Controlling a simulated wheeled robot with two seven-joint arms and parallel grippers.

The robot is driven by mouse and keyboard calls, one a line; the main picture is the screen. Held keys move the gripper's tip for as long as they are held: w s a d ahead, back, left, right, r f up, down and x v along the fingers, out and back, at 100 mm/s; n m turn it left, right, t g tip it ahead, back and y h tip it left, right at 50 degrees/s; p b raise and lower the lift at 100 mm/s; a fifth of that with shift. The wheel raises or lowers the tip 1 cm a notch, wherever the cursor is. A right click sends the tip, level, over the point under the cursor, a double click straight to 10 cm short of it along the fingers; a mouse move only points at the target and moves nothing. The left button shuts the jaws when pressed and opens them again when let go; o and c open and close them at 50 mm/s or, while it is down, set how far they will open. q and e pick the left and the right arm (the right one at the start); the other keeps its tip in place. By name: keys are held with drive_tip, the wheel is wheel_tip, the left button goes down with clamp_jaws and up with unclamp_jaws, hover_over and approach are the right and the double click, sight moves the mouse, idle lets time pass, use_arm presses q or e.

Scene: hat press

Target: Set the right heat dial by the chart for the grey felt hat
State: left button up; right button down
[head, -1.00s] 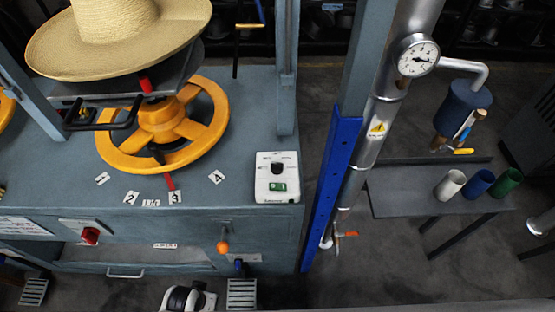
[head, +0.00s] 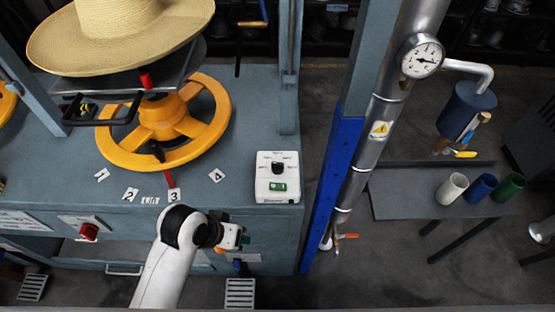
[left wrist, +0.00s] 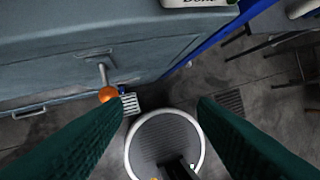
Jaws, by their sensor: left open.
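A white control box (head: 277,192) with a black knob (head: 277,168) and a green display stands on the right end of the grey bench in the head view. The small labels around the knob are too small to read. The box's lower edge also shows at the top of the left wrist view (left wrist: 198,3). My left gripper (head: 245,239) is in front of the bench, below and left of the box, apart from it. In the left wrist view its two green fingers (left wrist: 160,112) are spread with nothing between them. No grey felt hat or readable chart is in view. My right gripper is not in view.
A straw hat (head: 118,30) sits over a yellow handwheel (head: 165,125) with numbered tags. An orange-knobbed lever (left wrist: 107,94) sticks out from the bench front. A blue post (head: 328,195) and steel pipe with a gauge (head: 421,56) stand right of the box.

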sight(278, 163)
use_arm(q)
drive_tip(key=w+d+r+g, duration=0.1)
drive_tip(key=w+d+r, duration=0.1)
drive_tip(key=w+d, duration=0.2)
drive_tip(key=w+d+r+m+g, duration=0.1)
drive_tip(key=w+d+r, duration=0.2)
drive_tip(key=w+d, duration=0.1)
drive_tip(key=w+d+r, duration=0.2)
drive_tip(key=w+d, duration=0.2)
drive_tip(key=w, duration=0.2)
drive_tip(key=shift+w+d+r+g+y, duration=0.1)
drive_tip(key=shift+d+r+g+y, duration=0.05)
drive_tip(key=shift+r+g+y, duration=0.2)
drive_tip(key=w+a+r+n+y, duration=0.1)
drive_tip(key=w+a+r+y, duration=0.15)
drive_tip(key=w+r, duration=0.35)
drive_tip(key=f, duration=0.4)
drive_tip(key=f+p, duration=0.1)
drive_tip(key=f, duration=0.7)
drive_tip(key=shift+s+d, duration=0.15)
drive_tip(key=shift+d, duration=0.25)
drive_tip(key=c, duration=1)
drive_tip(key=shift+r, duration=0.1)
